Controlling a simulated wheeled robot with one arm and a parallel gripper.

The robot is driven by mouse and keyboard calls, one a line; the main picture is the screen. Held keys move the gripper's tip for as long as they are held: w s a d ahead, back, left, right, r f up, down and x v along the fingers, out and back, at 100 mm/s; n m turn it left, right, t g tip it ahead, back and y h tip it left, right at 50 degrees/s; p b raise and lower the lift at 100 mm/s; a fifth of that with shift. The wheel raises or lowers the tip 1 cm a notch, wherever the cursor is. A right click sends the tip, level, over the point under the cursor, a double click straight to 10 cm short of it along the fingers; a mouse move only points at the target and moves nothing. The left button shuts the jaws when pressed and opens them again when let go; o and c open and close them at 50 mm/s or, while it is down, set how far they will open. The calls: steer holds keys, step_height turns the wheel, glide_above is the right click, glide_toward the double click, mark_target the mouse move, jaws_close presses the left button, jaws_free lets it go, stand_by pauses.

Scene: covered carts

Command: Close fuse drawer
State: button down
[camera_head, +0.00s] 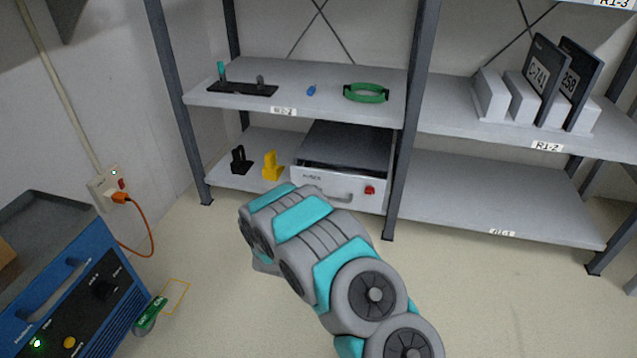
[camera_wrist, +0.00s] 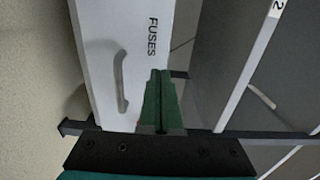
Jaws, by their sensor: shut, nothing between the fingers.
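The fuse drawer (camera_head: 330,188) has a pale front with a curved handle (camera_head: 345,198) and a red knob (camera_head: 370,190), low on the left shelf rack. Above the front is a dark, shallow surface; I cannot tell how far the drawer stands out. In the wrist view its front (camera_wrist: 140,50) reads FUSES, turned sideways, with the handle (camera_wrist: 122,78) left of the word. My gripper (camera_wrist: 160,74) has green fingers, shut together and empty, pointing toward the drawer front right of the handle. Contact cannot be told. My arm hides the gripper in the head view.
A rack post (camera_head: 408,130) stands right of the drawer. A yellow piece (camera_head: 272,166) and a black piece (camera_head: 240,161) stand left of it. The upper shelf (camera_head: 315,85) holds a green ring (camera_head: 366,92). A blue machine (camera_head: 90,290) stands at the lower left.

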mark_target(321, 175)
steer(key=x, duration=0.6)
steer(key=shift+w+d+b, duration=0.15)
steer(key=shift+w+b, duration=0.2)
steer(key=shift+b, duration=0.05)
steer(key=shift+w, duration=0.15)
